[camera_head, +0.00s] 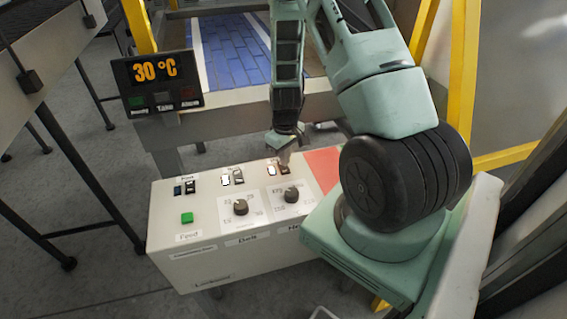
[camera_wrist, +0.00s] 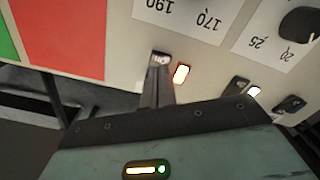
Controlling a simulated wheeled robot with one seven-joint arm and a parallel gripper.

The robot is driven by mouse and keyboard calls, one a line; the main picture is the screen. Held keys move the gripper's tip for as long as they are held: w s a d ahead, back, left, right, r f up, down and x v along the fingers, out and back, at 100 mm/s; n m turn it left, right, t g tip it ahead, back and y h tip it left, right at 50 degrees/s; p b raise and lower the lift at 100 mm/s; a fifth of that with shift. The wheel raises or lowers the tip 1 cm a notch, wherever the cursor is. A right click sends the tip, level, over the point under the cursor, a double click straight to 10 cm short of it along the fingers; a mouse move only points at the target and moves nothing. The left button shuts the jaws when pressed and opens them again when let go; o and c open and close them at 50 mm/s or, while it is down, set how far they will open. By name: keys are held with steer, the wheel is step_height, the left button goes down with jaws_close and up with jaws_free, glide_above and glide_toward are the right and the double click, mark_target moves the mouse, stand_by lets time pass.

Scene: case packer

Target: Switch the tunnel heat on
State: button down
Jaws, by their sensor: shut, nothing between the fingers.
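The heat switch (camera_wrist: 161,58) is a small rocker on top of the pale control box (camera_head: 190,262), in the rightmost switch position in the head view. My gripper (camera_wrist: 157,75) is shut and empty, its fingertips right at this switch and partly covering it. I cannot tell if they press it. The lamp (camera_wrist: 181,74) beside the switch glows white-orange; in the head view the lamp (camera_head: 271,170) looks lit too.
The middle switch (camera_head: 238,177) has a white lit lamp (camera_head: 225,180); the left switch's lamp (camera_head: 177,190) is dark. Two knobs (camera_head: 240,207) (camera_head: 291,195) and a green button (camera_head: 187,217) stand close by. A red patch (camera_wrist: 62,35) lies beside the heat switch.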

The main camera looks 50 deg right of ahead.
mark_target(285, 170)
step_height(285, 170, up, 5)
steer(key=p, duration=0.3)
steer(key=shift+f, duration=0.2)
stand_by(0.4)
steer(key=a+r+n+y+b, duration=0.1)
steer(key=a+r+n+b, duration=0.2)
steer(key=a, duration=0.9)
steer(key=a+r+n+b, duration=0.1)
steer(key=a+r+b, duration=0.3)
steer(key=a, duration=0.8)
steer(key=s+a+r+n+b, duration=0.2)
steer(key=s+a, duration=0.4)
steer(key=s, duration=0.2)
steer(key=s+a+r+n+b, duration=0.2)
steer(key=s+a, duration=0.4)
steer(key=s, duration=0.2)
steer(key=shift+a+n+b, duration=0.25)
steer(key=shift+n+b, duration=0.05)
